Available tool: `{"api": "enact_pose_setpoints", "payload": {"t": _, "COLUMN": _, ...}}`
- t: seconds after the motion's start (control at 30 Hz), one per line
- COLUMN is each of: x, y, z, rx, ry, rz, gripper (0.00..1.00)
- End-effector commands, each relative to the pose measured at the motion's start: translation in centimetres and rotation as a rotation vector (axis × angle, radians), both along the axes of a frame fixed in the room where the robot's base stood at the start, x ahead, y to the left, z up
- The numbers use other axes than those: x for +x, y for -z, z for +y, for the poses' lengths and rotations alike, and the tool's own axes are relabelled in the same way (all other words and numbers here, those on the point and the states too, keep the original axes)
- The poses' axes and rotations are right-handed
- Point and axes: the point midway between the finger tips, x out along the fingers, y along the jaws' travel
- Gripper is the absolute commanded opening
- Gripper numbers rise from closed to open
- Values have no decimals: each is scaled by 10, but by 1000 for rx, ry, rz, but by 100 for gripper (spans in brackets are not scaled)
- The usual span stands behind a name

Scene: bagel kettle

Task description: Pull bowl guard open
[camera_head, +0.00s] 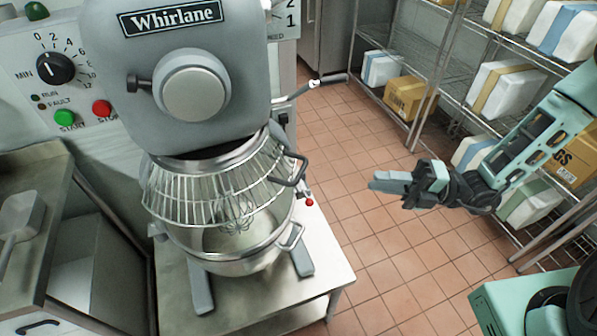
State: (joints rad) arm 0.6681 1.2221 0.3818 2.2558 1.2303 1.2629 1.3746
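The bowl guard (185,199) is a wire cage around the front of the mixer, above the steel bowl (247,262). A dark handle (296,170) sticks out from the guard's right side. A wire whisk (236,214) shows through the guard, inside the bowl. The grey mixer head (187,90) is above. My gripper (376,184) is in the air to the right of the guard, apart from it, with its fingers pointing left toward the mixer. The fingers overlap from this angle, so any gap between them is hidden.
The mixer stands on a steel table (325,262). A bowl handle (291,237) and a red-knobbed lever (308,202) stick out on the right. Wire shelves with boxes (405,96) stand behind my arm. A counter (30,250) is at left. Tiled floor (365,255) lies open between.

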Motion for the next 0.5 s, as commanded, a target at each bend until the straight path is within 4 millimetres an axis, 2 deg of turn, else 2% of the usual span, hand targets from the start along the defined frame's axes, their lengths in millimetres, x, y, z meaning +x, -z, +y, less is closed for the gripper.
{"api": "enact_pose_setpoints", "payload": {"t": 0.17, "x": 2, "y": -7, "z": 28, "rx": 1, "ry": -8, "rz": -1, "gripper": 18}}
{"api": "enact_pose_setpoints", "payload": {"t": 0.5, "x": 9, "y": -18, "z": 99, "rx": -1, "ry": -9, "rz": -4, "gripper": 18}}
